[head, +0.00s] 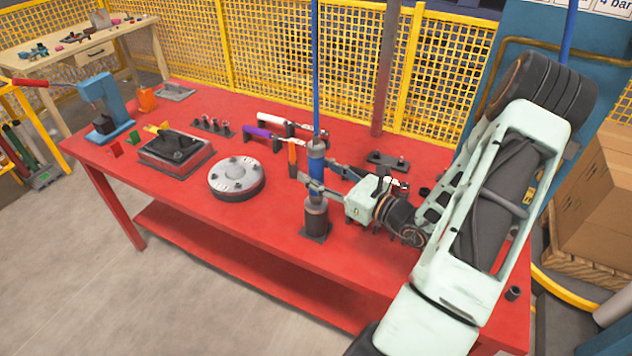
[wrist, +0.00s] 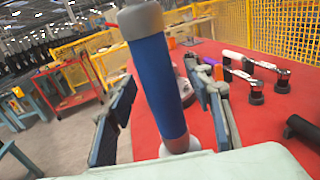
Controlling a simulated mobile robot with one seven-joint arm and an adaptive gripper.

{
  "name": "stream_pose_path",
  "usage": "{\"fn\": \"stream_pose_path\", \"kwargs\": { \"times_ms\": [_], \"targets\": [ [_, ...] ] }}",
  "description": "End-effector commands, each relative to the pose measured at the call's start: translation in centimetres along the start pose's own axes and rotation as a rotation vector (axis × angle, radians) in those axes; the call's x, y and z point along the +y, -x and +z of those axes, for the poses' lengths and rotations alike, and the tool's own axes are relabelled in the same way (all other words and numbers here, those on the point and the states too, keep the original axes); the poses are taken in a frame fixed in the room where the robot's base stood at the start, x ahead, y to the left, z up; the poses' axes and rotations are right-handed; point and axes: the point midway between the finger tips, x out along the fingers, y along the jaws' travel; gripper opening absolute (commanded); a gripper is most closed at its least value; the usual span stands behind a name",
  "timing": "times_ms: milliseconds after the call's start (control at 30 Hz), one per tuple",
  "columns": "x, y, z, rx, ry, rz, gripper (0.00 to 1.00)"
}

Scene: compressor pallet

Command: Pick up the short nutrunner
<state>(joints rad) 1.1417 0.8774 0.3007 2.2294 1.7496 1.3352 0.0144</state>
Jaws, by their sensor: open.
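The short nutrunner (head: 316,168) is an upright blue cylinder with grey ends, in a dark stand (head: 316,232) on the red table, below a blue hose. In the wrist view the nutrunner (wrist: 158,85) rises between my two fingers, leaning slightly. My gripper (head: 322,177) reaches in from the right at the height of its blue body. The gripper (wrist: 161,88) is open, with one finger on each side and a visible gap on the left. Whether the right finger touches it is unclear.
Wrenches with white, purple and orange handles (head: 261,133) lie behind the nutrunner. A round grey flange (head: 236,177) and a dark block on a plate (head: 175,152) are to the left. The table's front left (head: 200,215) is clear. Yellow mesh fencing (head: 270,60) stands behind.

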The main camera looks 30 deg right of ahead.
Motion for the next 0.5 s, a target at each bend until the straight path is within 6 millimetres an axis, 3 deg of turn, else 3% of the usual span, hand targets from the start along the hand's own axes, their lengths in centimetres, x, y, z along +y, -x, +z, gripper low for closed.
{"fn": "stream_pose_path", "kwargs": {
  "times_ms": [300, 500],
  "targets": [
    [0.01, -0.62, -0.03, 0.000, 0.000, 0.000, 0.46],
    [0.01, -0.60, -0.03, 0.000, 0.000, 0.000, 0.24]
  ]
}}
